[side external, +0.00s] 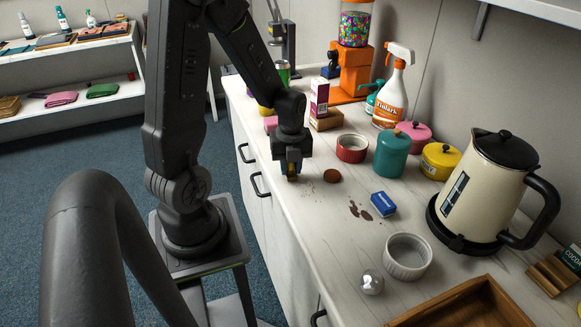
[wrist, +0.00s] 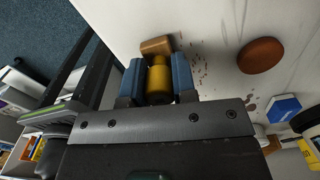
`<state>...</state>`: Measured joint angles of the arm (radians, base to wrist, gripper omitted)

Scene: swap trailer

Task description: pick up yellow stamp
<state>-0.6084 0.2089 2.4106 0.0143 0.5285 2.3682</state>
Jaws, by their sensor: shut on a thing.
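The yellow stamp (wrist: 159,77) is between the two blue fingers of my gripper (wrist: 156,80) in the wrist view. It has a yellow handle and a brown block (wrist: 157,46) at its far end. The fingers are shut on the handle. In the side view my gripper (side external: 292,172) points down low over the counter near its front edge, and the stamp shows only as a small yellowish patch between the fingers. I cannot tell whether the block touches the counter.
A brown disc (side external: 332,175) lies just right of my gripper, with crumbs between. A blue box (side external: 383,204), brown stains, a red ramekin (side external: 352,148) and a teal canister (side external: 392,154) are nearby. A white ramekin (side external: 407,257), kettle (side external: 487,190) and wooden tray (side external: 490,305) stand farther right.

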